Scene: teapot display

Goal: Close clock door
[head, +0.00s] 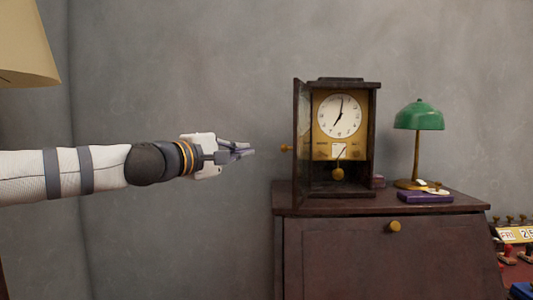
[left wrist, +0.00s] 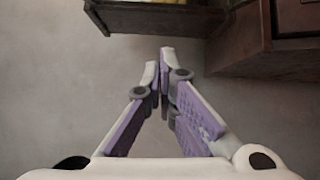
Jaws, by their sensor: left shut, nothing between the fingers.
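The clock (head: 338,125) is a dark wooden case with a white dial and a gold pendulum. It stands upright on a dark cabinet. Its glazed door (head: 301,140) is open, swung out on the left side of the case and seen nearly edge-on. A small gold knob (head: 286,148) sticks out from the door to the left. My left gripper (head: 248,149) is shut and empty, left of the knob and apart from it. The left wrist view shows the fingertips (left wrist: 160,57) close together with nothing between them. My right gripper is not in view.
The cabinet (head: 350,255) has a gold knob on its front. A green lamp (head: 419,117) and a purple book (head: 425,197) are on its top, right of the clock. A cream lampshade (head: 25,45) hangs at upper left. The space before the grey wall is clear.

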